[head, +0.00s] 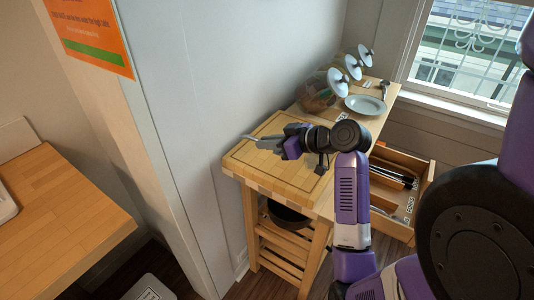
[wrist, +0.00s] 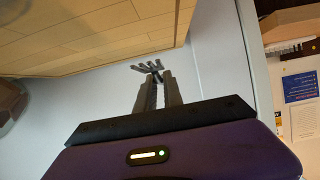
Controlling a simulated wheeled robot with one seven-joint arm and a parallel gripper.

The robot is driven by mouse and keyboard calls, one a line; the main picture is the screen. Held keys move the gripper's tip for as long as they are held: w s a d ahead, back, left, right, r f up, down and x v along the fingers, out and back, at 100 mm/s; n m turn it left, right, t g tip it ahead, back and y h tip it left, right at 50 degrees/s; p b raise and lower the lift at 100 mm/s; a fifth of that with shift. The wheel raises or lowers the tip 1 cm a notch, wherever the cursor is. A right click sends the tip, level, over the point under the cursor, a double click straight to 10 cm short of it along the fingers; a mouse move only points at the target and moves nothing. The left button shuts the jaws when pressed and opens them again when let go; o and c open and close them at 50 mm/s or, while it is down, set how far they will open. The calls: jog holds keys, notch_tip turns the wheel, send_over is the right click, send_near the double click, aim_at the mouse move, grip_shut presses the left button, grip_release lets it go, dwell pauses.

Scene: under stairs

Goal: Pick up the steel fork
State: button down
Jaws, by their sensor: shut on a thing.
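The steel fork (wrist: 150,68) shows in the wrist view as a dark, tined end sticking out past my fingertips. My gripper (wrist: 158,88) is shut on it, and the part between the fingers is mostly hidden. In the head view my gripper (head: 272,143) is over the near left part of the wooden cart top (head: 262,178). The fork is hard to tell apart from the grey fingers there.
A white plate (head: 365,105) and a round glass bowl (head: 315,92) stand toward the back of the cart. An open drawer (head: 402,185) with utensils sticks out at the right. A wall (head: 215,80) runs close along the left.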

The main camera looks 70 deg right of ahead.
notch_tip(320, 180, up, 15)
jog(key=shift+f, duration=0.15)
dwell(2.3)
